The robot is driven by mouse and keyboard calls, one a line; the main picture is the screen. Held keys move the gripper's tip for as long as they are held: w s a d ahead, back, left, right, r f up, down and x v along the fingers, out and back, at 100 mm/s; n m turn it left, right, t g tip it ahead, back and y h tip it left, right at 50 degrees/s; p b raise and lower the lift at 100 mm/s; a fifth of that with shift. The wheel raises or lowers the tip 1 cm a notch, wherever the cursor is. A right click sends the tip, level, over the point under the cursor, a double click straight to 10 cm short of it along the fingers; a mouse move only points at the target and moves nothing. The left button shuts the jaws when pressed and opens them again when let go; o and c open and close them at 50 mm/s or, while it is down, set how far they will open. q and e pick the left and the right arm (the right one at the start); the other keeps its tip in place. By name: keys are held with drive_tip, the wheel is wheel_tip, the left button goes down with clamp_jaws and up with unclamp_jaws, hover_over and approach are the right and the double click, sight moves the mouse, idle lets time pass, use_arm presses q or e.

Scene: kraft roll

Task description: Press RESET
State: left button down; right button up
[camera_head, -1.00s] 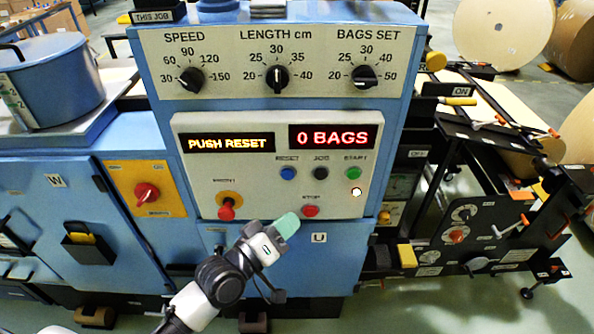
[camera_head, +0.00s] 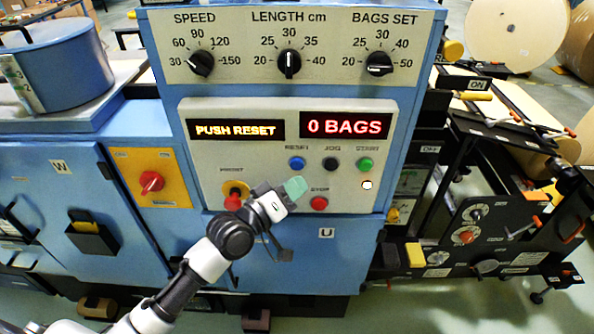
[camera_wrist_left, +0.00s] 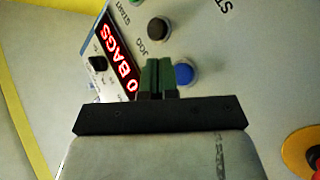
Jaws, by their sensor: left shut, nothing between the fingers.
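The blue RESET button (camera_head: 297,163) is at the left of a row on the pale control panel (camera_head: 215,165), with the black JOG button (camera_head: 330,164) and green START button (camera_head: 364,164) to its right. My left gripper (camera_head: 295,187) has green fingertips, shut and empty, just below RESET in the head view. In the left wrist view the shut fingers (camera_wrist_left: 157,75) appear beside the blue RESET button (camera_wrist_left: 184,74), partly overlapping its edge; I cannot tell whether they touch. The display (camera_head: 236,130) reads PUSH RESET. My right gripper is not in view.
The red STOP button (camera_head: 319,204) is just below right of my fingers. The counter (camera_head: 346,126) reads 0 BAGS. Three dials sit on the upper panel (camera_head: 290,40).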

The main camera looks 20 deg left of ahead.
use_arm(q)
drive_tip(key=shift+w+a, duration=0.25)
drive_tip(key=shift+w, duration=0.65)
idle(1.1)
drive_tip(key=shift+w+b, duration=0.15)
drive_tip(key=shift+b, duration=0.15)
drive_tip(key=shift+w+a, duration=0.1)
drive_tip(key=shift+w, duration=0.15)
drive_tip(key=shift+w+a+r, duration=0.1)
drive_tip(key=shift+w+a, duration=0.05)
drive_tip(key=shift+w, duration=0.25)
idle(0.8)
drive_tip(key=shift+s, duration=0.1)
drive_tip(key=shift+s+d+p, duration=0.25)
drive_tip(key=shift+s+p, duration=0.05)
drive_tip(key=shift+s, duration=0.4)
